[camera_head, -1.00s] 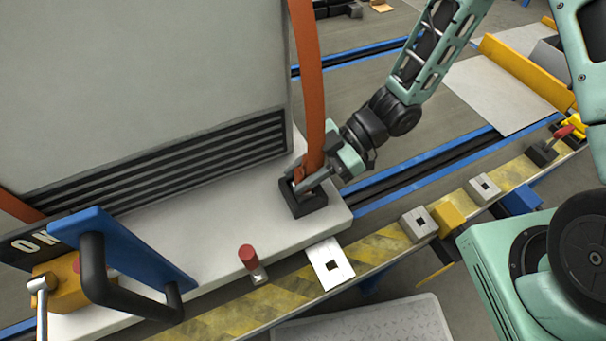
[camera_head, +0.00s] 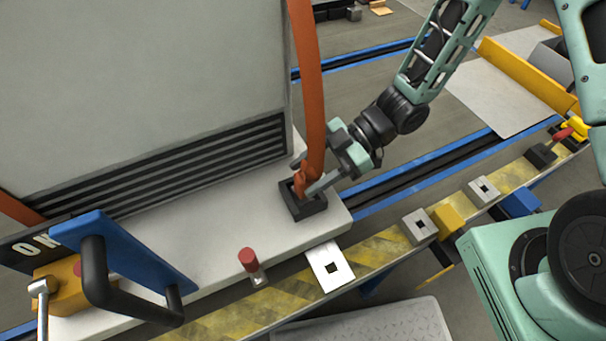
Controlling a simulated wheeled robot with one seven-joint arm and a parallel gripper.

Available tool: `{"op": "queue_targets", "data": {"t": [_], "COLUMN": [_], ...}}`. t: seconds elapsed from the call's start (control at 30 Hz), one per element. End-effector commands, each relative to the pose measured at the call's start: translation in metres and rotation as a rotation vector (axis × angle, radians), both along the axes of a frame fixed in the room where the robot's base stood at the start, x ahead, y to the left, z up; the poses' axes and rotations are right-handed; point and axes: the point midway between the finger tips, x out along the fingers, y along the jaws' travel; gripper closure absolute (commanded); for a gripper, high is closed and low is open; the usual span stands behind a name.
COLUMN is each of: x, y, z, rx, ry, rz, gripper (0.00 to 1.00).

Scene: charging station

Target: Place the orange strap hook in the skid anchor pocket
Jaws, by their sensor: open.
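The orange strap (camera_head: 308,85) hangs down along the right edge of the large grey cabinet. Its orange hook (camera_head: 301,184) is at the lower end, at the black anchor pocket (camera_head: 304,205) on the white skid. The hook's lower end reaches the pocket opening; how deep it sits I cannot tell. My gripper (camera_head: 304,176) is open, with one finger on the far side of the hook and strap end and the other on the near side, just above the pocket. Whether the fingers touch the hook is not clear.
The grey cabinet (camera_head: 140,90) stands left of the pocket. A red-capped pin (camera_head: 249,262) and a white square plate (camera_head: 331,266) are in front, along the yellow-black striped rail (camera_head: 215,318). A blue panel with a black handle (camera_head: 125,255) is at lower left.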

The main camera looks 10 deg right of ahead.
Motion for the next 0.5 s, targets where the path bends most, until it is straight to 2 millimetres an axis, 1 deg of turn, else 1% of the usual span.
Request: {"op": "queue_targets", "data": {"t": [0.03, 0.1, 0.3, 0.4, 0.5], "x": [0.003, 0.008, 0.017, 0.021, 0.024], "y": [-0.009, -0.023, -0.058, -0.072, -0.081], "z": [0.007, 0.014, 0.031, 0.038, 0.042], "rx": [-0.001, -0.001, 0.000, 0.000, 0.000], "ry": [-0.002, -0.004, -0.003, -0.002, -0.001], "rz": [-0.003, -0.004, -0.001, -0.001, 0.000], "gripper": [0.49, 0.49, 0.49, 0.49, 0.49]}}
